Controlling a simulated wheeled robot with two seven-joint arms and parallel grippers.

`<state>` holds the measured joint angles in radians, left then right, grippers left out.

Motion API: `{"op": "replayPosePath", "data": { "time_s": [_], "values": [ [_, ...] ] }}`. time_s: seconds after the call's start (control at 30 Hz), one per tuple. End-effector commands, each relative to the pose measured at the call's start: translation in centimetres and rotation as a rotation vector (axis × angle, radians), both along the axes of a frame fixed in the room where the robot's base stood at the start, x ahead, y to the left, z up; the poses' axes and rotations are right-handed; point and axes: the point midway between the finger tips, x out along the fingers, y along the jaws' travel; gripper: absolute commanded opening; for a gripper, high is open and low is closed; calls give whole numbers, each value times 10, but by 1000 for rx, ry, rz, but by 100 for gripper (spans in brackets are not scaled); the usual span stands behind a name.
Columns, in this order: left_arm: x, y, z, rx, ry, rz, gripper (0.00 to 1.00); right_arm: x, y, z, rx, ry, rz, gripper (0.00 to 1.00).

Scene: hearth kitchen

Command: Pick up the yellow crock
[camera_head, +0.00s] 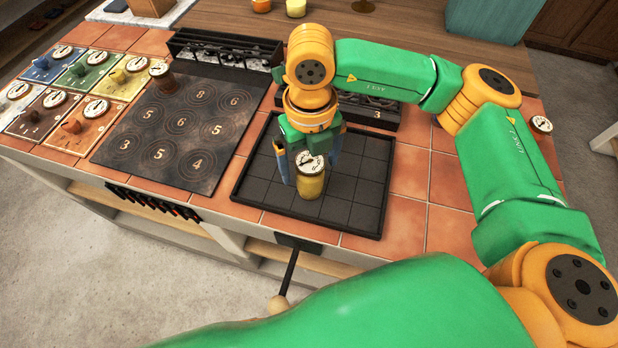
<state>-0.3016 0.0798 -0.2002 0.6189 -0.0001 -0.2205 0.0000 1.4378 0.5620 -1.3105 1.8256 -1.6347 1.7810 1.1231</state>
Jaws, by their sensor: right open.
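The yellow crock (309,184) stands upright on the black gridded tray (368,190), toward the tray's near side. It has a round white dial-like lid with dark markings. My right gripper (308,172) reaches down over it from above, with one blue finger on the left of the crock and one on the right. The jaws are open, and I cannot tell whether either finger touches the crock. The gripper body hides part of the tray behind it. My left gripper does not show.
A dark stove plate (177,133) with numbered rings lies left of the tray, with a brown crock (162,77) at its back. Coloured tiles (50,100) with dial lids lie at the far left. Dark racks (225,52) stand behind. Another dial-topped crock (541,125) stands far right.

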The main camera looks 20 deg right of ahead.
Motion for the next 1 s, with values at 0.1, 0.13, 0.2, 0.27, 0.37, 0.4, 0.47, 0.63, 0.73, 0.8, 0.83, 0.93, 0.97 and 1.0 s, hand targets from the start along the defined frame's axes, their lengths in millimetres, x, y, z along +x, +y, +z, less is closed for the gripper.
{"op": "replayPosePath", "data": {
  "time_s": [0.1, 0.13, 0.2, 0.27, 0.37, 0.4, 0.47, 0.63, 0.73, 0.8, 0.83, 0.93, 0.97, 1.0],
  "values": [
    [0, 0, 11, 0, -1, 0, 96, -2, 0, -14, -2, 7, 0, 100],
    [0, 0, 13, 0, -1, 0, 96, -2, 0, -19, -2, 6, 0, 100],
    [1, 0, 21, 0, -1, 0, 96, -3, 0, -33, -2, 8, 0, 100],
    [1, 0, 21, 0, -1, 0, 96, -3, 0, -46, -1, 6, 0, 100],
    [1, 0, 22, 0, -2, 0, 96, -2, 0, -59, -1, 3, 1, 100],
    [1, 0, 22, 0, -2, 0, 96, -2, 0, -61, 0, 2, 1, 100],
    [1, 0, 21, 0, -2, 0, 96, -2, 0, -62, 0, 1, 1, 100],
    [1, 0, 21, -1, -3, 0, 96, -2, 0, -62, 0, 1, 1, 86],
    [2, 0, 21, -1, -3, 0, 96, -2, 0, -62, 0, 1, 1, 60],
    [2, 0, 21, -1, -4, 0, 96, -2, 0, -62, 0, 1, 1, 41],
    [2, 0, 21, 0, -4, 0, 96, -2, 0, -62, 0, 1, 1, 32],
    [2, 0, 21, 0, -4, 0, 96, -2, 0, -62, 0, 1, 1, 6],
    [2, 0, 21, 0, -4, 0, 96, -2, 0, -62, 0, 1, 1, 0],
    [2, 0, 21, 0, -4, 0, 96, -2, 0, -62, 0, 1, 1, 0]
  ]
}}
